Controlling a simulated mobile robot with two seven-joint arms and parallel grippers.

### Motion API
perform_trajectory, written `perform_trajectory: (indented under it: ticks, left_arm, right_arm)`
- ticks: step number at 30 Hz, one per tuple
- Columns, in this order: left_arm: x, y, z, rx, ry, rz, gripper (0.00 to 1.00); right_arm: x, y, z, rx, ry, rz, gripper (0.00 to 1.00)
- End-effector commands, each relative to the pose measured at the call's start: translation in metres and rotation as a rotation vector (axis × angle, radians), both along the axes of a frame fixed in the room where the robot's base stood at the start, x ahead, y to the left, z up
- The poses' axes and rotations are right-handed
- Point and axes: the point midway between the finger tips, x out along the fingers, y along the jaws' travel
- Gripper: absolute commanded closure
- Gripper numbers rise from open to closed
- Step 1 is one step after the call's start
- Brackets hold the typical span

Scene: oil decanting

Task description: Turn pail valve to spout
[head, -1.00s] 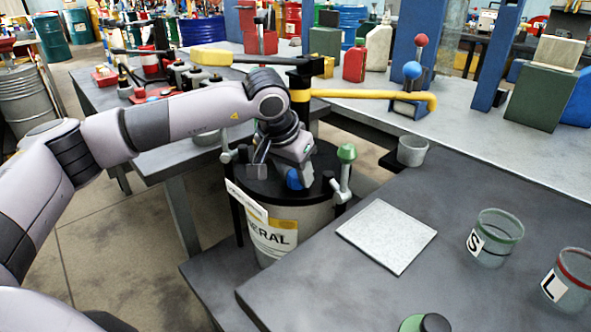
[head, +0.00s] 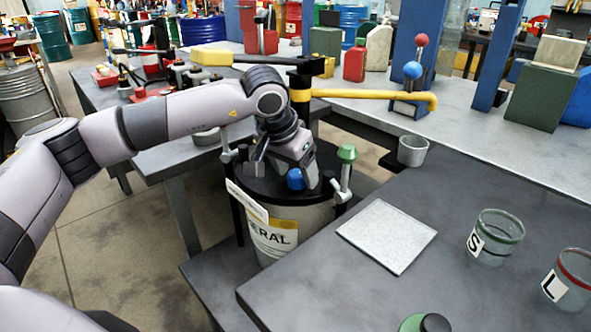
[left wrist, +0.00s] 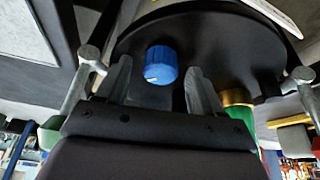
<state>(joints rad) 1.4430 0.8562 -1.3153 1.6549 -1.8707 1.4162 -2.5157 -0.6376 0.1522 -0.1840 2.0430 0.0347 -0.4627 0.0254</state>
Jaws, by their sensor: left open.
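The pail (head: 284,235) is a light drum with a black lid and a label reading "ERAL", standing on a low shelf beside the table. A blue knob (head: 295,179), the likely valve, sits on the lid; it also shows in the left wrist view (left wrist: 161,65) with a white mark on its lower left. My left gripper (head: 285,180) is just above the lid by the knob. In the left wrist view the gripper (left wrist: 160,80) is open, with one finger on each side of the knob and gaps to both. My right gripper is not in view.
A green-topped fitting (head: 346,165) stands at the lid's right side. A yellow pipe (head: 380,95) reaches across behind. The table at right holds a pale square plate (head: 387,236), an S jar (head: 495,238) and an L jar (head: 568,282).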

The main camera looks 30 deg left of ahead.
Motion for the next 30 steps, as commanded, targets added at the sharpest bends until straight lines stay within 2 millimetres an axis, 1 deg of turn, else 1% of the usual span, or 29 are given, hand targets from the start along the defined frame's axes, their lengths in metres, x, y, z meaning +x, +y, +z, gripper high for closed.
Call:
perform_trajectory:
  ticks: [6, 9, 12, 17, 30]
  left_arm:
    - [-0.012, 0.002, 0.034, -0.001, -0.006, 0.001, 0.33]
    - [-0.018, 0.003, 0.048, 0.000, -0.006, 0.000, 0.33]
    - [-0.022, 0.004, 0.057, -0.001, -0.004, 0.000, 0.33]
    - [-0.025, 0.004, 0.063, 0.000, -0.003, 0.000, 0.33]
    - [-0.025, 0.004, 0.063, 0.000, -0.003, 0.000, 0.33]
  right_arm:
    - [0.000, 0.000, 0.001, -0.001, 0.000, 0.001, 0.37]
    - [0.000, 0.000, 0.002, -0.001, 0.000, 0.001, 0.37]
    - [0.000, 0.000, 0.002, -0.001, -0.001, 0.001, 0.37]
    - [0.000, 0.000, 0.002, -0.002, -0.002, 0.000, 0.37]
    - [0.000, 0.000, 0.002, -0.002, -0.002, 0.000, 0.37]
